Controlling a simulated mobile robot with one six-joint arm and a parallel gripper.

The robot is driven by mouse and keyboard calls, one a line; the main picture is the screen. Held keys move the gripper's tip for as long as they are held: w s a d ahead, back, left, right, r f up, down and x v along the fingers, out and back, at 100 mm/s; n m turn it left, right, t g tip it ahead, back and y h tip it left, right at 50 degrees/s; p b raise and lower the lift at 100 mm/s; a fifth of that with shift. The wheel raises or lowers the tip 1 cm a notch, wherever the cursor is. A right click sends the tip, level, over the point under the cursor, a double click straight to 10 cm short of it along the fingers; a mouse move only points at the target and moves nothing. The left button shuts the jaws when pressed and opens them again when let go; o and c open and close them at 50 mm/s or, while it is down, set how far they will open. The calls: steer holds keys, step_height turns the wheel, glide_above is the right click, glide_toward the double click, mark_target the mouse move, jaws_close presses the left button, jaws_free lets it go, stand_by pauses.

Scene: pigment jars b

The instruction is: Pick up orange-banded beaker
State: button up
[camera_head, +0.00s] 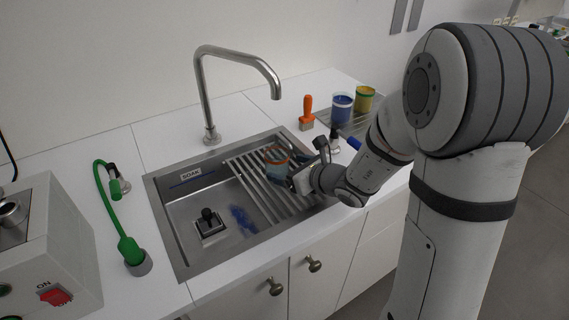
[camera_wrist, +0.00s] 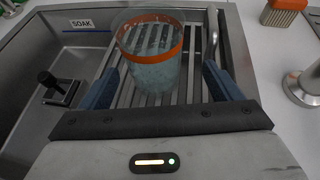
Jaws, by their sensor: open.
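The orange-banded beaker (camera_head: 277,162) stands on the slatted rack in the sink, seen in the head view just left of my gripper. In the wrist view it is a clear, bluish beaker (camera_wrist: 151,72) with an orange band near its rim. My gripper (camera_wrist: 160,88) is open, with one blue finger on each side of the beaker's lower part. A gap shows on both sides, and the jaws do not appear to grip it. In the head view my gripper (camera_head: 292,178) is partly hidden behind my own wrist.
The steel sink (camera_head: 172,222) has a slatted rack (camera_head: 248,172) over its right part, a SOAK label and a black-handled plug (camera_head: 208,222). A tall faucet (camera_head: 204,100) stands behind. An orange-handled brush (camera_head: 307,115), blue-banded beaker (camera_head: 341,108) and yellow, green-banded beaker (camera_head: 364,100) stand behind right.

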mark_target(277, 167)
steer(key=x, duration=0.5)
steer(key=shift+s+a+f, duration=0.1)
steer(key=shift+s+a, duration=0.05)
steer(key=shift+s, duration=0.05)
steer(key=shift+c, duration=0.6)
steer(key=c, duration=1.2)
steer(key=shift+o, duration=0.2)
step_height(277, 167, up, 10)
steer(key=p, duration=0.1)
steer(key=shift+p, duration=0.3)
